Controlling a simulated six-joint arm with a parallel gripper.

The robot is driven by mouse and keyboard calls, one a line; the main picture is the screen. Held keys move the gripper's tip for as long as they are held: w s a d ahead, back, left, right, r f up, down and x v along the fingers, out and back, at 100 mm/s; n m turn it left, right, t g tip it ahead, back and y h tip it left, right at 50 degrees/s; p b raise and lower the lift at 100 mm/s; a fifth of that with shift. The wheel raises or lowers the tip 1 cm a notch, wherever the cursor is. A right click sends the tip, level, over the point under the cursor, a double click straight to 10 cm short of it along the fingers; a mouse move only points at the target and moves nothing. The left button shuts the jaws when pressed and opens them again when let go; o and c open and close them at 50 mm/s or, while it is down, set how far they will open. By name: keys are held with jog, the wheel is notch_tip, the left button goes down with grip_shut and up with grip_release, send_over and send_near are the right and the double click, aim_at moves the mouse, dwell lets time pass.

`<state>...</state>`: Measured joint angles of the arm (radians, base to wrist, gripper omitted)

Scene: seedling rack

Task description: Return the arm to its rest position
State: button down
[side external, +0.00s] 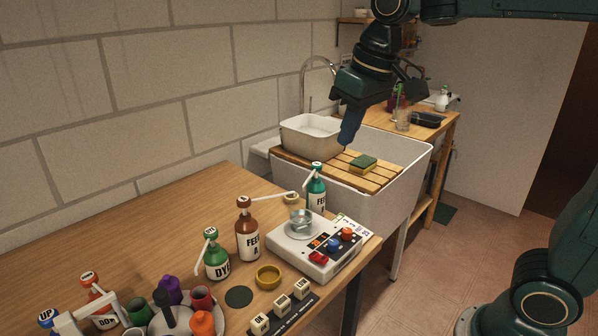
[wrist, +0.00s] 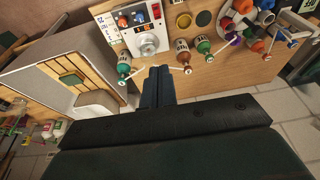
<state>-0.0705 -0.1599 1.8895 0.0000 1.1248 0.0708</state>
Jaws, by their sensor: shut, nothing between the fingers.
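My gripper (side external: 347,134) hangs above the sink's slatted wooden board in the side external view, its blue fingers pointing down. In the wrist view my gripper (wrist: 158,72) has its two fingers side by side and touching, with nothing between them. It appears apart from the things around it. The dark green arm reaches in from the upper right of the side external view.
A wooden rack (side external: 383,180) with a sponge (side external: 363,163) and a grey basin (side external: 310,134) sits over the white sink (side external: 412,176). The wooden table (side external: 130,225) holds pump bottles, a white device (side external: 300,255) and a carousel of coloured pots. A tap stands behind the basin.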

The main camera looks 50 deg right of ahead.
jog(key=s+d+f+t, duration=0.1)
jog(key=s+f, duration=0.2)
jog(key=s, duration=0.5)
jog(key=s+d+f+t, duration=0.1)
jog(key=s+f, duration=0.3)
jog(key=s, duration=0.4)
jog(key=shift+d, duration=0.2)
